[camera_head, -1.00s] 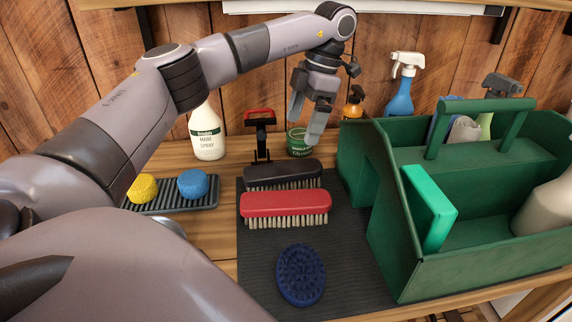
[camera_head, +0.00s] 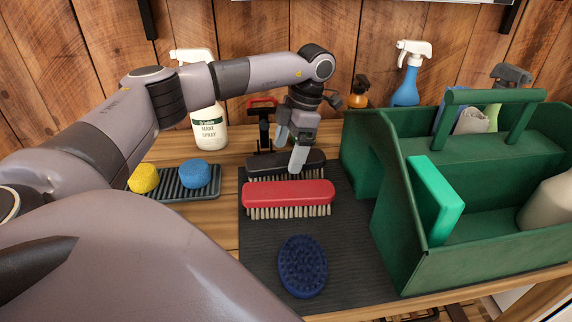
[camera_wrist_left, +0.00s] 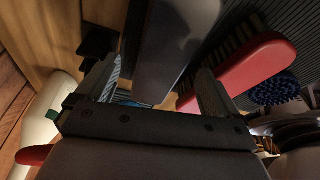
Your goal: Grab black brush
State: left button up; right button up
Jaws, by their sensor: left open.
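The black brush (camera_head: 316,160) lies bristles down at the back of the dark ribbed mat (camera_head: 262,246), behind the red brush (camera_head: 290,193). My left gripper (camera_head: 289,155) is open, pointing down over the black brush and hiding part of its middle. In the left wrist view the black brush (camera_wrist_left: 170,50) runs between the two open fingers, and the red brush (camera_wrist_left: 245,70) lies to its right. I cannot tell whether the fingers touch the brush. My right gripper does not show.
A green tote (camera_head: 405,250) stands close on the right. A black scraper with a red handle (camera_head: 262,120) and a mane spray bottle (camera_head: 209,130) stand behind. A rack with sponges (camera_head: 196,190) is left, and a blue oval brush (camera_head: 302,266) in front.

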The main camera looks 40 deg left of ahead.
pick_arm(q)
jog(key=shift+s+f, duration=0.15)
jog(key=shift+f, duration=0.55)
jog(key=c, duration=1.3)
notch_tip(320, 180, up, 9)
jog(key=shift+f, duration=0.2)
notch_tip(320, 180, up, 12)
jog(key=f+p, duration=0.1)
jog(key=p, duration=0.4)
send_over(288, 158)
jog(key=shift+r, duration=0.25)
